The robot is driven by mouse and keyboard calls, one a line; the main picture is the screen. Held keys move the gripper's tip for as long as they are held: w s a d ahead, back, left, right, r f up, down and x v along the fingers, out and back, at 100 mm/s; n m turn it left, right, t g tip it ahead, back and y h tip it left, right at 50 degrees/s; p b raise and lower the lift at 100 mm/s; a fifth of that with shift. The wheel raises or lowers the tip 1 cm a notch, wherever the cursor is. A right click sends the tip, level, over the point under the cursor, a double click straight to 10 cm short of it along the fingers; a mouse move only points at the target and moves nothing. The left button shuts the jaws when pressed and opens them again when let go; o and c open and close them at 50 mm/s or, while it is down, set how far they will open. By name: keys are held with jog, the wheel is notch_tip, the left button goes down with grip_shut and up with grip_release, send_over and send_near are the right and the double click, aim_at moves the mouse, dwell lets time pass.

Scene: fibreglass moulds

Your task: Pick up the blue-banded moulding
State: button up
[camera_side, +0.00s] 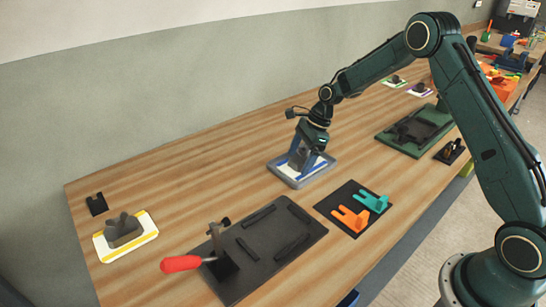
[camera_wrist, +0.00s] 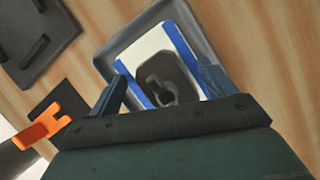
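The blue-banded moulding (camera_wrist: 147,47) is a white plate with blue stripes along two edges and a dark grey raised block (camera_wrist: 168,78) in its middle. It lies in a shallow grey tray (camera_wrist: 112,47). In the side view the moulding (camera_side: 318,168) is partly hidden under my gripper (camera_side: 302,161). My gripper points down at it, and in the wrist view its two blue fingers (camera_wrist: 165,76) stand apart on either side of the grey block. A gap shows between the fingers and the block in that view. Whether the fingertips touch the plate I cannot tell.
A yellow-banded moulding (camera_side: 151,226) lies at the left. A black plate with a red-handled clamp (camera_side: 182,263) is in front. A dark mat (camera_side: 337,203) holds orange and teal pieces. A green mould (camera_side: 436,121) stands to the right. Bare wood lies left of the tray.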

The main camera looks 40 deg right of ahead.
jog(key=c, duration=1.2)
jog(key=shift+r, duration=0.1)
jog(key=shift+r, duration=0.25)
jog(key=shift+c, duration=0.6)
jog(key=shift+r, duration=4.75)
jog(key=shift+f, duration=0.1)
